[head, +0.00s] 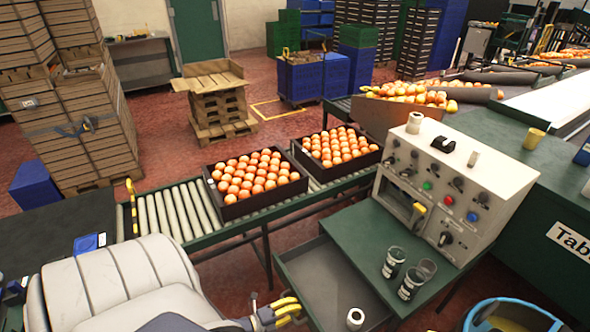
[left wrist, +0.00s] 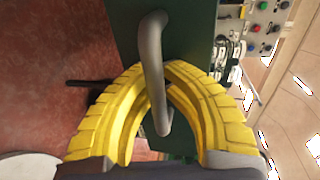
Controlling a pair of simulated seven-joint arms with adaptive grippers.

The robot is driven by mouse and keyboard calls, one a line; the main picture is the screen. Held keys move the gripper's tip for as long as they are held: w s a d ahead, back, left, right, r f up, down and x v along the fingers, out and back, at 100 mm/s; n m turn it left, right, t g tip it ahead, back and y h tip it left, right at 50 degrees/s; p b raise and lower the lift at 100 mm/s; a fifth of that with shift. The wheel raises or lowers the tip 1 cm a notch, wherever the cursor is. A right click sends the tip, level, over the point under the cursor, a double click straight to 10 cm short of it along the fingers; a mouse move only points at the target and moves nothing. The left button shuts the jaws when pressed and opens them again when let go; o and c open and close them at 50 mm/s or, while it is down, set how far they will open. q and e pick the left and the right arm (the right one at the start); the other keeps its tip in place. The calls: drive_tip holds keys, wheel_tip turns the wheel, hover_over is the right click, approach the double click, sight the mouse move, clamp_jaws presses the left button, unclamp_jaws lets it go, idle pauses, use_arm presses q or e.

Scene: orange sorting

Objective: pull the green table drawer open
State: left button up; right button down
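The green table (head: 352,232) stands right of centre in the head view. Its drawer (head: 325,282) stands out from under the tabletop, with its grey inside showing. My left gripper (head: 288,310), with yellow fingers, is at the drawer's front at the bottom of the head view. In the left wrist view, the yellow fingers (left wrist: 155,72) close in from both sides on the grey drawer handle (left wrist: 153,45), which runs between their tips. The handle is hidden in the head view. My right gripper is not in view.
A roller conveyor (head: 175,212) carries two crates of oranges (head: 262,205) behind. A blue bin (head: 512,305) is at lower right.

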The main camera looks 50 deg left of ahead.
use_arm(q)
drive_tip(key=o, duration=0.5)
drive_tip(key=shift+w+d+r, duration=0.15)
drive_tip(key=shift+w+r, duration=0.05)
drive_tip(key=shift+w, duration=0.2)
drive_tip(key=shift+v, duration=6)
drive_tip(key=shift+f, duration=0.1)
